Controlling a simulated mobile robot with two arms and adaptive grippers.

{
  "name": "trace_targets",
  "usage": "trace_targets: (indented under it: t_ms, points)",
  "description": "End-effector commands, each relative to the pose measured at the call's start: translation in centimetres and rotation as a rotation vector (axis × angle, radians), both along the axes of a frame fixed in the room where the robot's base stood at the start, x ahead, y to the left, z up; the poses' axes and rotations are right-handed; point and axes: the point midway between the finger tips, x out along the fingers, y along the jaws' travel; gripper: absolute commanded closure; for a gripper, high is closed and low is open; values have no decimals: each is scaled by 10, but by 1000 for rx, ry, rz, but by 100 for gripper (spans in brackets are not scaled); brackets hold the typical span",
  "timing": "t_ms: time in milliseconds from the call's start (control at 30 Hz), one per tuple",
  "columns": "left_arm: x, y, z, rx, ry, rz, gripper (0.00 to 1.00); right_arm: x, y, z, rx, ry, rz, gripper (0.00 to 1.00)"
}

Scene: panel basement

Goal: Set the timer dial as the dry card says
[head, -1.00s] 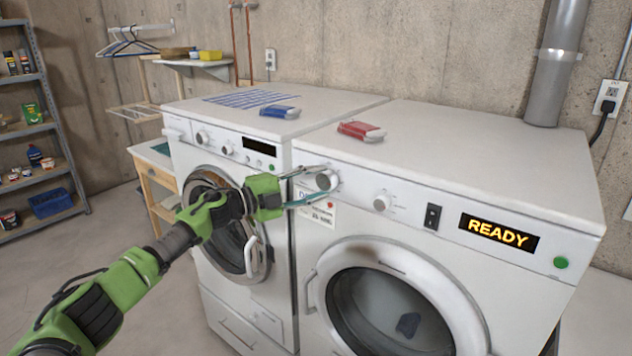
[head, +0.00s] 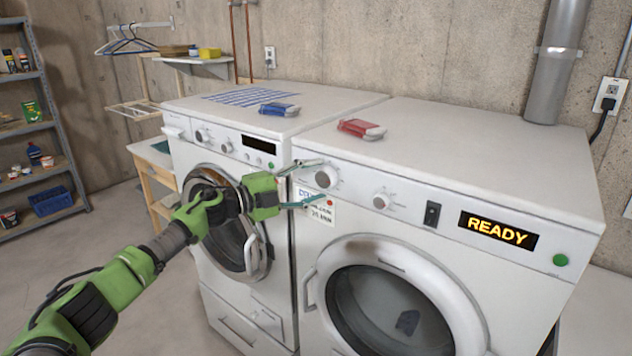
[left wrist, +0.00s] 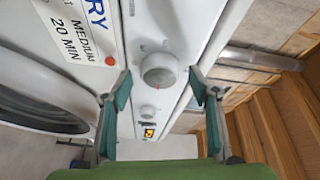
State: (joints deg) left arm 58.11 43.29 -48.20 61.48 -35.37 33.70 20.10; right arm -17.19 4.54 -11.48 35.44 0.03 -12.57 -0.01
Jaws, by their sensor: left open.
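The dryer on the right has a large round dial (head: 326,178) at the left of its panel and a smaller one (head: 381,200) to its right. I cannot read which is the timer. The dry card (head: 316,210) hangs below the large dial; in the left wrist view the card (left wrist: 80,28) shows "RY", "MEDIUM" and "20 MIN". My left gripper (head: 318,180) is open, its fingertips just short of the large dial, above and below it. In the left wrist view the large dial (left wrist: 160,70) lies between the fingers, apart from both. My right gripper is out of view.
The dryer display (head: 498,230) reads READY, with a green button (head: 561,260) at right and a black switch (head: 432,214). A washer (head: 232,140) stands at left.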

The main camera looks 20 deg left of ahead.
Motion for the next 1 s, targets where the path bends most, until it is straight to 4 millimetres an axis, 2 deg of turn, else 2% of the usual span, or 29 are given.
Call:
trace_targets:
  t_ms: [300,500,700,1000]
  points:
    - [-48,46,-3,5,4,4,45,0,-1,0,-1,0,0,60]
    - [-73,67,-2,2,4,2,45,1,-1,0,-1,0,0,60]
    - [-83,75,-1,2,2,2,45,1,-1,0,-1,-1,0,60]
    - [-83,75,0,2,0,1,45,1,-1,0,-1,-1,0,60]
